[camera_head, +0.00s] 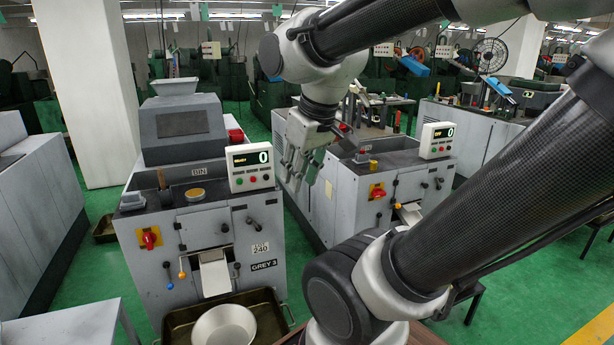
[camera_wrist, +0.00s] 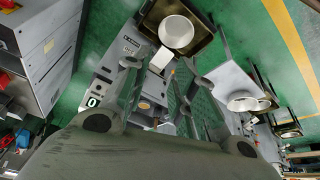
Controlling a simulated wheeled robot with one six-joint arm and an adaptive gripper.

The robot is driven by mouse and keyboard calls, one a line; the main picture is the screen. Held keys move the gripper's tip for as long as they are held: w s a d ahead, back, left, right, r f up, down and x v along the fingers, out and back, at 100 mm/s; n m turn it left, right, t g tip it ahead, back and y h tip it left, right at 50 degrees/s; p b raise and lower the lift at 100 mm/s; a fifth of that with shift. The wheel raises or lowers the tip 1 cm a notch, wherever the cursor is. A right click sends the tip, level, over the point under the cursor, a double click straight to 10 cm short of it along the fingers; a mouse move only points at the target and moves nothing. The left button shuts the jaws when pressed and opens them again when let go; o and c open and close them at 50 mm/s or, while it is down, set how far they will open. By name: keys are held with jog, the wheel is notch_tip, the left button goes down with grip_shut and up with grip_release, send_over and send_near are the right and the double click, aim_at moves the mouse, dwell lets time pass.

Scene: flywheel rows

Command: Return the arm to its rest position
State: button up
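My gripper (camera_head: 300,170) hangs at the end of my raised arm in the head view, fingers pointing down. It is in the air between the left machine (camera_head: 200,220) and the machine to its right (camera_head: 400,190). In the wrist view its two fingers (camera_wrist: 160,78) stand apart with nothing held between them. My arm is bent, with its upper link reaching across the top of the head view and a thick link running in from the right.
A white bowl (camera_head: 224,326) sits in a dark tray (camera_head: 180,318) at the left machine's foot. Display boxes (camera_head: 250,167) (camera_head: 436,140) stand on both machines near my gripper. A white pillar (camera_head: 85,90) stands at the left. Green floor (camera_head: 100,270) shows between machines.

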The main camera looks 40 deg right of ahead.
jog(key=s, duration=0.3)
jog(key=shift+a+r+m, duration=0.1)
jog(key=shift+a+m, duration=0.15)
jog(key=shift+m, duration=0.05)
jog(key=shift+w, duration=0.1)
dwell(0.9)
